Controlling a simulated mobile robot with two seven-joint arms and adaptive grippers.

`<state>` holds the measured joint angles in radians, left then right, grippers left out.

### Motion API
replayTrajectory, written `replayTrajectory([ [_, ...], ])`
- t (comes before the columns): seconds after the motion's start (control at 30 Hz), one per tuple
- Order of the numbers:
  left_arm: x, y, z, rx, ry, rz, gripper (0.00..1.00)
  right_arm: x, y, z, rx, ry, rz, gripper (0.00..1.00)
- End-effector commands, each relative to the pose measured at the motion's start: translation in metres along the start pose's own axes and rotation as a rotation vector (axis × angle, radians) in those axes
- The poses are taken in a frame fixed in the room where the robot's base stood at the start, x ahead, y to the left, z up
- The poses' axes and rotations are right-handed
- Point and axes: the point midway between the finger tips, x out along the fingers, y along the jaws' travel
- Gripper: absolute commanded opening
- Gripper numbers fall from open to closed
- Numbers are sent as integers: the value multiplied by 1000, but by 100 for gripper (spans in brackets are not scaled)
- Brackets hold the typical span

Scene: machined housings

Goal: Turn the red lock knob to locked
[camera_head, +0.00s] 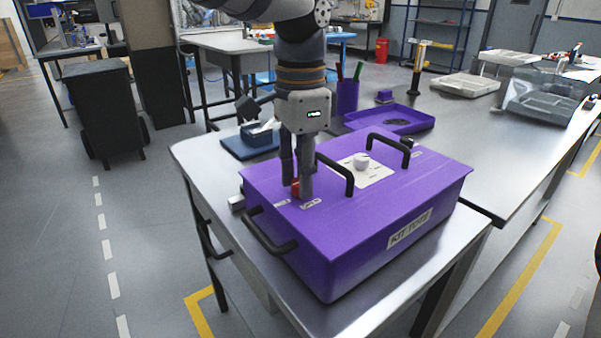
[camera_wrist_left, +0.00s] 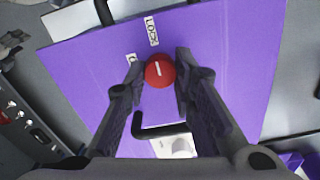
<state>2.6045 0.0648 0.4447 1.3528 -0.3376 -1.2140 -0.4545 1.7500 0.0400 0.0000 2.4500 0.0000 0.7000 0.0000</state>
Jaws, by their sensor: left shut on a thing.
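The red lock knob (camera_wrist_left: 159,71) sits on the lid of the purple kit tote (camera_head: 352,236), near one edge. In the head view the fingers mostly hide the red knob (camera_head: 295,188). My left gripper (camera_head: 298,192) comes down from above and is shut on the knob, one finger on each side, as the left wrist view (camera_wrist_left: 160,68) also shows. The knob's white line points roughly toward the LOCK label (camera_wrist_left: 151,30). A second label (camera_wrist_left: 131,57), partly hidden, lies beside the left finger. My right gripper is not in view.
Black handles (camera_head: 336,173) and a white knob on a pale plate (camera_head: 362,162) stand up from the lid. The tote rests on a metal table (camera_head: 205,155). Behind it are a blue tray (camera_head: 248,144), a purple pen cup (camera_head: 347,97) and a purple tray (camera_head: 425,121).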

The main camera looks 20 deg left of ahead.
Motion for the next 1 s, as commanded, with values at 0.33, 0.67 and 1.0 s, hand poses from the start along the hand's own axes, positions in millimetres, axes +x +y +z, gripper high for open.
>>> replayTrajectory([
  [0.33, 0, 0, 0, 0, 0, 0, 44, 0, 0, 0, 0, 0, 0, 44],
  [0.67, -57, 0, -1, -1, 5, -5, 44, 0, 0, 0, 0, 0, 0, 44],
  [1.0, -118, 0, 0, 0, 0, 0, 44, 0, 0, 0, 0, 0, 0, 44],
])
